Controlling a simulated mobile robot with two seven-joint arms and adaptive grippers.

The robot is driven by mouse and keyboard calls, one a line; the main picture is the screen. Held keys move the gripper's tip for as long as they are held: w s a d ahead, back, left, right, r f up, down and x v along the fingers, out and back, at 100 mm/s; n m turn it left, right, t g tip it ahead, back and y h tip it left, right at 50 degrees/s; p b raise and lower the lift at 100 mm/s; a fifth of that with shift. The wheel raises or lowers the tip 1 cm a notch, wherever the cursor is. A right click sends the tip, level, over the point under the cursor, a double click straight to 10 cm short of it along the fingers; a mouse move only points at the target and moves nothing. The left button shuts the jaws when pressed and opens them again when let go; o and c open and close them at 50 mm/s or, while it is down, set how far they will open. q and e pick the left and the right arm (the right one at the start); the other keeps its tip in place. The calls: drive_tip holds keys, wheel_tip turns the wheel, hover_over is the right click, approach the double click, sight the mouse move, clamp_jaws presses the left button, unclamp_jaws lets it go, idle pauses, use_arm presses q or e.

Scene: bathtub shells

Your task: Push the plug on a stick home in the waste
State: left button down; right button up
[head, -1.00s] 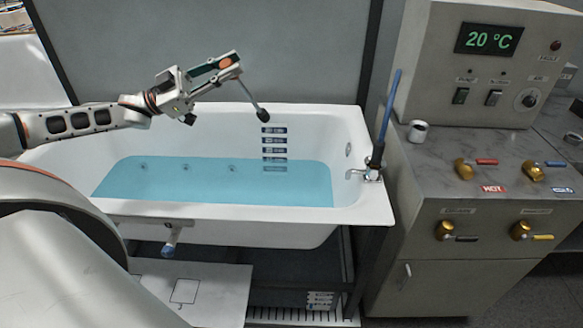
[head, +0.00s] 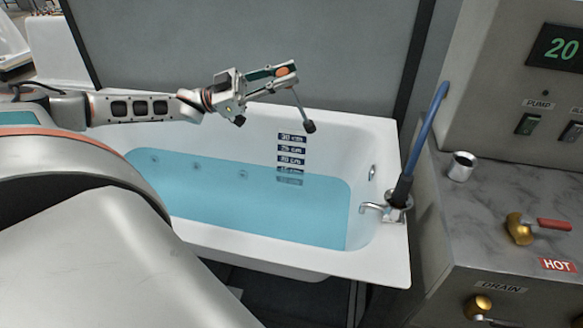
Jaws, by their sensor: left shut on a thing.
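My left gripper (head: 288,76) is shut on the upper end of a thin grey stick (head: 301,106). The dark plug (head: 310,127) is at the stick's lower end, which hangs down and slightly right. The plug is in the air above the water, in front of the tub's far wall in the picture. The white bathtub (head: 380,262) holds blue water (head: 250,205). I cannot make out the waste. My right gripper is not in view.
Depth labels (head: 291,149) run down the tub's inner wall. A metal cup (head: 461,166) and a control panel (head: 558,60) are farther right.

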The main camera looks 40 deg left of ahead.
use_arm(q)
wheel_tip(320, 180, down, 40)
drive_tip(key=n+g+y+b, duration=0.1)
drive_tip(key=n+y+b, duration=0.2)
drive_tip(key=b, duration=1.2)
drive_tip(key=shift+w+f+n+g+y, duration=0.3)
drive_tip(key=shift+w+n+y, duration=0.15)
drive_tip(key=shift+n, duration=0.65)
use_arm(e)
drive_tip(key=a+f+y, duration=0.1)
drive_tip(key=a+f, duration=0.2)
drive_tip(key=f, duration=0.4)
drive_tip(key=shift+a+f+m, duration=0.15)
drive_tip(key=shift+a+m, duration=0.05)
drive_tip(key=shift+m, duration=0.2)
use_arm(q)
drive_tip(key=shift+r, duration=0.1)
